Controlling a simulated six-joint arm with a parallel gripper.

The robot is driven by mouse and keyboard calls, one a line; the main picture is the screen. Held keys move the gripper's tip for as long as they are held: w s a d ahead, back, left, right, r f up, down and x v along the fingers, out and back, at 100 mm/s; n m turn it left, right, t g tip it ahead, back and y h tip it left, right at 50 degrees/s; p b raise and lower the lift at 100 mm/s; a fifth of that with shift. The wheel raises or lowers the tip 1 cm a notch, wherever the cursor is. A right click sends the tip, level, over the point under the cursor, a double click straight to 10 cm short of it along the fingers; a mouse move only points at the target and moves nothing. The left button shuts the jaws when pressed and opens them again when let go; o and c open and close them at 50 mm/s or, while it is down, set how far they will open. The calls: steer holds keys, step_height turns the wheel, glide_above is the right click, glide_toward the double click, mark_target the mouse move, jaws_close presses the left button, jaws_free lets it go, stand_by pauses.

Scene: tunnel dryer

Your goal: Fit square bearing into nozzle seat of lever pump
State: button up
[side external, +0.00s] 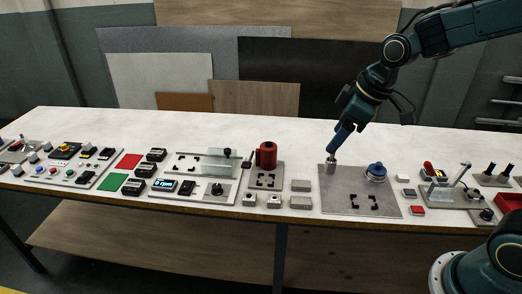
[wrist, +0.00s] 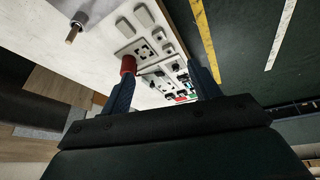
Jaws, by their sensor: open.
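My gripper (side external: 333,154) points down over a grey plate (side external: 335,203) right of the table's middle, near a short metal post (side external: 330,168). In the wrist view the two fingers of my gripper (wrist: 163,72) are spread, with nothing held between them. The plate also carries a blue round part (side external: 376,171) and black corner brackets (side external: 364,202). Small grey square blocks, one with a dark round centre (side external: 275,201), sit left of the plate; I cannot tell for sure which is the square bearing. I cannot clearly make out which fixture is the lever pump or its nozzle seat.
A red cylinder (side external: 266,155) stands on a smaller plate with corner brackets, left of my gripper; it also shows in the wrist view (wrist: 128,64). Plain grey blocks (side external: 300,186) lie between the plates. A fixture with upright rods (side external: 455,190) stands right. The table's back strip is clear.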

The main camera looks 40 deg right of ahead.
steer(key=w+f+n+g+y, duration=0.1)
steer(key=w+f+n, duration=0.2)
steer(key=w+f, duration=0.8)
step_height(320, 180, down, 4)
steer(key=shift+a+r+y, duration=0.25)
steer(key=shift+a+y, duration=0.05)
glide_above(275, 198)
steer(key=s+d, duration=0.1)
steer(key=d, duration=0.1)
steer(key=shift+s+a+f, duration=0.1)
steer(key=shift+a+f, duration=0.05)
steer(key=shift+f, duration=1.85)
steer(key=shift+s+a+f, duration=0.1)
steer(key=shift+f, duration=1.85)
steer(key=shift+f, duration=0.1)
steer(key=shift+x, duration=2.5)
steer(key=shift+s+d, duration=0.1)
steer(key=shift+s, duration=0.05)
steer(key=shift+c, duration=0.2)
steer(key=c, duration=1.2)
